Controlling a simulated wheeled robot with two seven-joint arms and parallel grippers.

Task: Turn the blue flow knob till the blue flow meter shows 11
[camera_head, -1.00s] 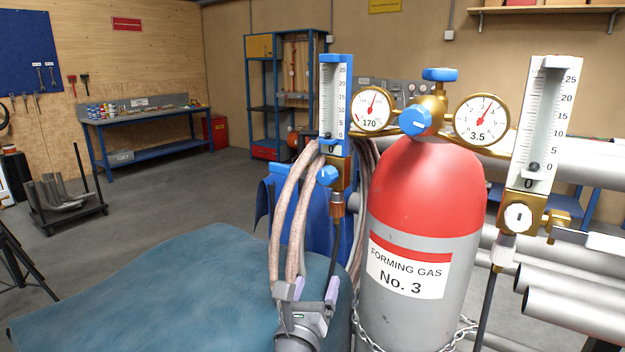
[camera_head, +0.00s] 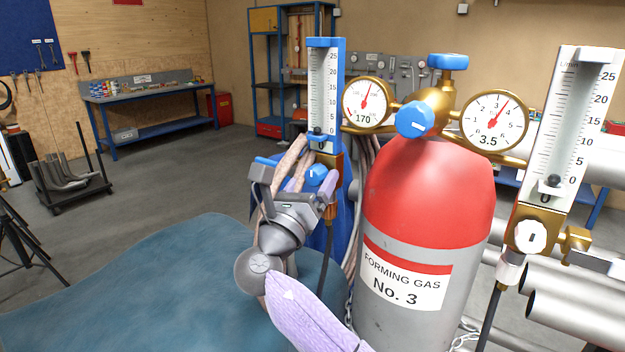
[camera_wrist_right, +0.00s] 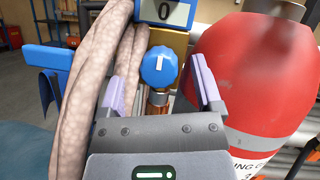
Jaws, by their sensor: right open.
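The blue flow meter (camera_head: 325,90) stands upright left of the cylinder in the head view. Its float sits at the bottom and its readout shows 0; the wrist view also shows that readout (camera_wrist_right: 165,12). The blue flow knob (camera_head: 316,174) with a white mark is just below it. My right gripper (camera_head: 313,184) is open in front of the knob. In the right wrist view the knob (camera_wrist_right: 159,66) appears between the two lilac fingers, with gaps on both sides and no visible contact. My left gripper is not in view.
Beige hoses (camera_wrist_right: 88,95) pass close by the left finger. The red-topped gas cylinder (camera_head: 428,195) stands close on the right, with two gauges reading 170 and 3.5. A white flow meter (camera_head: 565,120) with a white knob is farther right. A blue-green surface (camera_head: 150,285) lies at lower left.

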